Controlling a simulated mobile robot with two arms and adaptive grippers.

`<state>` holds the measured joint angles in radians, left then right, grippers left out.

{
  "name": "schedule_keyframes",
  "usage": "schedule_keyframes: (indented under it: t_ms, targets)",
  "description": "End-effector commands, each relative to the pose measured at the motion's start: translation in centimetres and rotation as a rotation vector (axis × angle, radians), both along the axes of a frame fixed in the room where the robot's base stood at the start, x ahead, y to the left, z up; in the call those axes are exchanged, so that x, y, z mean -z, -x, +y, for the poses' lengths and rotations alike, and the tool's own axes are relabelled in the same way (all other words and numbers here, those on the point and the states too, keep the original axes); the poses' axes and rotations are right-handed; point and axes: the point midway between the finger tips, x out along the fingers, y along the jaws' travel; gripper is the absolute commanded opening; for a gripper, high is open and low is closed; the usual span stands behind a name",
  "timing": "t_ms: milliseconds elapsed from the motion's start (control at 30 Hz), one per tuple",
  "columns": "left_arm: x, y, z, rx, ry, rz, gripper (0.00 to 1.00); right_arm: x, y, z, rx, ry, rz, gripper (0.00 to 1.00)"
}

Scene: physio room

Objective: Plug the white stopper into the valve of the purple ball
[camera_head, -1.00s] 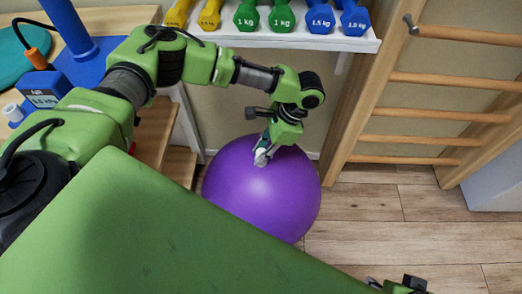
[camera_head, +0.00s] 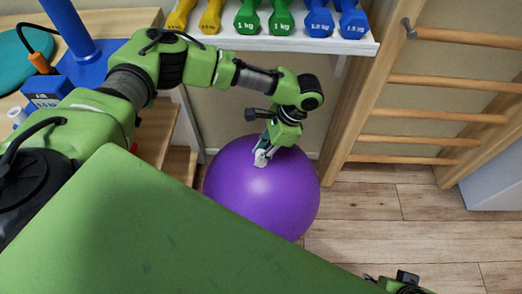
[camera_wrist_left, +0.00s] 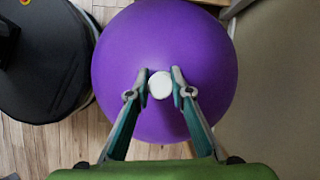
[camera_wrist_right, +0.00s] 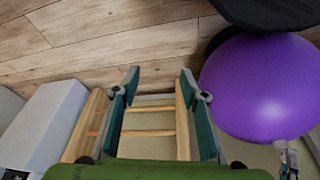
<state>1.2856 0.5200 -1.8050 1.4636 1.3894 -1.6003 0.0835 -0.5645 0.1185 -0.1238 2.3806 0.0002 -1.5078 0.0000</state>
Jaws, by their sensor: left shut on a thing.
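The purple ball (camera_head: 262,205) rests on the floor below the rack; it also shows in the left wrist view (camera_wrist_left: 125,50) and the right wrist view (camera_wrist_right: 262,85). My left gripper (camera_head: 262,157) is over the top of the ball, pointing down. It is shut on the white stopper (camera_wrist_left: 160,85), whose round white face shows between the fingertips. The valve is not visible; the stopper and fingers cover that spot. I cannot tell whether the stopper touches the ball. My right gripper (camera_wrist_right: 158,82) is open and empty, away from the ball.
A white rack (camera_head: 290,42) with several dumbbells stands behind the ball. Wooden wall bars (camera_head: 435,115) rise to the right. A blue pump (camera_head: 45,88) and a small white cylinder (camera_head: 16,113) are on the wooden table at left. The wood floor (camera_head: 390,225) right of the ball is clear.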

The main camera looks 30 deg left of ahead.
Motion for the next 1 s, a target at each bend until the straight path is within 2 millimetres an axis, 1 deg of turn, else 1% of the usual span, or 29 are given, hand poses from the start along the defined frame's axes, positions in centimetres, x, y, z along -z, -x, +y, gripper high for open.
schedule_keyframes:
  t_ms: [33, 500, 1000]
  targets:
    - [-0.4, 0.0, 0.0, 0.000, -0.001, -0.001, 0.06, 0.0, -0.1, 0.0, 0.000, -0.001, 0.001, 0.40]
    - [-1.9, -0.2, 0.0, -0.001, 0.000, -0.003, 0.06, 1.7, -0.5, 0.2, -0.003, 0.000, 0.017, 0.40]
    - [-2.2, -0.2, 0.0, -0.001, -0.001, -0.004, 0.06, 3.9, -0.7, 0.3, -0.003, 0.001, 0.026, 0.40]
